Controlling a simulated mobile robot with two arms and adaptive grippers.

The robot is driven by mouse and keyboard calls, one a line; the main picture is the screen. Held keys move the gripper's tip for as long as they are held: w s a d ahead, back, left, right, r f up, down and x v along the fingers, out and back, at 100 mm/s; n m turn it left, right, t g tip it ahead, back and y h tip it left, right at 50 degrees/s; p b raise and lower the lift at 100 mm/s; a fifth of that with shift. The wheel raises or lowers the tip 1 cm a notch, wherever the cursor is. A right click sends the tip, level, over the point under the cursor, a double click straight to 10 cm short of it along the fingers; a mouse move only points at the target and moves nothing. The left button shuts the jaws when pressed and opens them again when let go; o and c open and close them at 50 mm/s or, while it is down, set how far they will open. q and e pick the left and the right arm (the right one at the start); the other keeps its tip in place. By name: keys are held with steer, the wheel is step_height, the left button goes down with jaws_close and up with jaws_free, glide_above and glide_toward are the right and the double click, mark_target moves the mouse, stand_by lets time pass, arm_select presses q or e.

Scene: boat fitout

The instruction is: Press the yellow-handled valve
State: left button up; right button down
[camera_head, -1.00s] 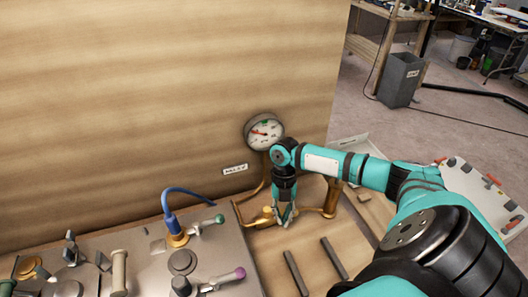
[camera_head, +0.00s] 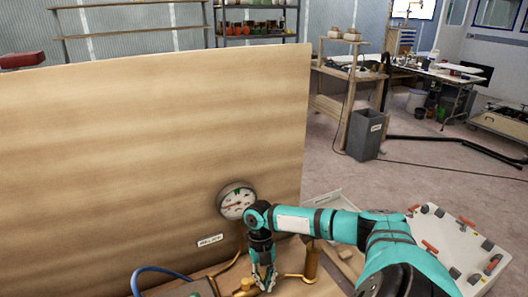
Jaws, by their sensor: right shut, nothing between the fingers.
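My right gripper (camera_head: 265,286) points down beside the brass pipework at the bottom of the view. It is shut and empty. A yellow-brass valve part (camera_head: 246,286) sits just left of the fingers, on the pipe below the gauge. I cannot tell whether the fingers touch it, and a distinct yellow handle cannot be made out. My left gripper is not in view.
A round pressure gauge (camera_head: 237,201) is on the plywood panel (camera_head: 130,150), above a small label (camera_head: 210,241). A brass cylinder (camera_head: 312,262) stands right of the gripper. A blue hose (camera_head: 160,270) curves at lower left. A white board with red handles (camera_head: 440,240) lies at right.

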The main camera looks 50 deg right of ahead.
mark_target(263, 276)
steer(key=v, duration=0.7)
steer(key=shift+r, duration=0.25)
stand_by(0.6)
